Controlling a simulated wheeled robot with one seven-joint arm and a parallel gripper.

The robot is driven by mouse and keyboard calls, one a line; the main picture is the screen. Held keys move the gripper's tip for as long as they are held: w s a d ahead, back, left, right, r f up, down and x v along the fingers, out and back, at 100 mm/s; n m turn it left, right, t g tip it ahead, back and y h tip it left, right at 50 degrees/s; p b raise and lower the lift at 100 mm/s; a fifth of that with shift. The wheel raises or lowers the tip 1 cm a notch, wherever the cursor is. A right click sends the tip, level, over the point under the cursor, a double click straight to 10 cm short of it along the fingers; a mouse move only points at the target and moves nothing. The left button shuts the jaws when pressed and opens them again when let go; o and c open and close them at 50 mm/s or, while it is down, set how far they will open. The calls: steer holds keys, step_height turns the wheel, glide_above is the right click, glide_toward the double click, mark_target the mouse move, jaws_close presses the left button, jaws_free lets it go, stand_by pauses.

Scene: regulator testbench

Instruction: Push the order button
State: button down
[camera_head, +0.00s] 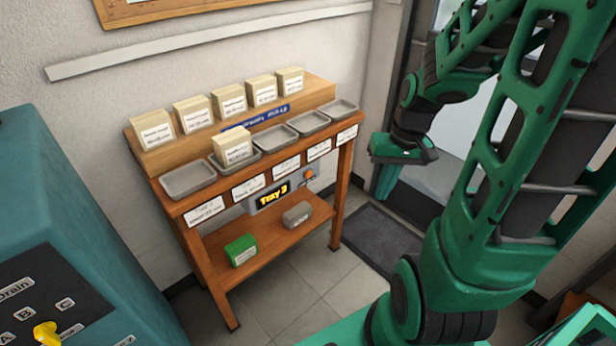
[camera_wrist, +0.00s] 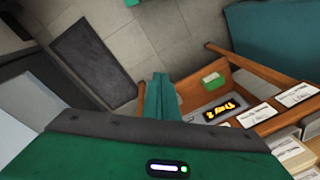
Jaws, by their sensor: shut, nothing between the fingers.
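The order button appears to be the small orange button (camera_head: 309,174) on the grey display box (camera_head: 262,206) under the shelf's front edge. The display reads "Tray 2" in yellow. The display (camera_wrist: 220,111) also shows in the wrist view, but I cannot make out the button there; my fingers may hide it. My gripper (camera_head: 380,152) is shut and empty, in the air to the right of the wooden stand, clearly apart from the button. In the wrist view my closed green fingers (camera_wrist: 162,96) point toward the stand, just left of the display.
The wooden stand (camera_head: 228,310) carries several grey trays; the second from the left holds a cream box (camera_head: 233,147). Several cream boxes line the upper step. A green box (camera_head: 241,250) and a grey box (camera_head: 297,214) sit on the lower shelf. A teal cabinet (camera_head: 75,190) stands left.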

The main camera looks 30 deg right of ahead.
mark_target(308, 174)
steer(key=w+f+m+t+y, duration=0.3)
steer(key=w+f+t+y, duration=0.2)
steer(key=w+f, duration=1.1)
steer(key=shift+w+a+t, duration=0.2)
steer(key=shift+w+t, duration=0.3)
steer(key=shift+t, duration=0.4)
steer(key=w+a, duration=0.2)
steer(key=w, duration=0.6)
steer(key=shift+w+a, duration=0.15)
steer(key=shift+w, duration=0.1)
steer(key=shift+w, duration=0.2)
stand_by(1.2)
steer(key=shift+w+a, duration=0.1)
steer(key=shift+w, duration=0.05)
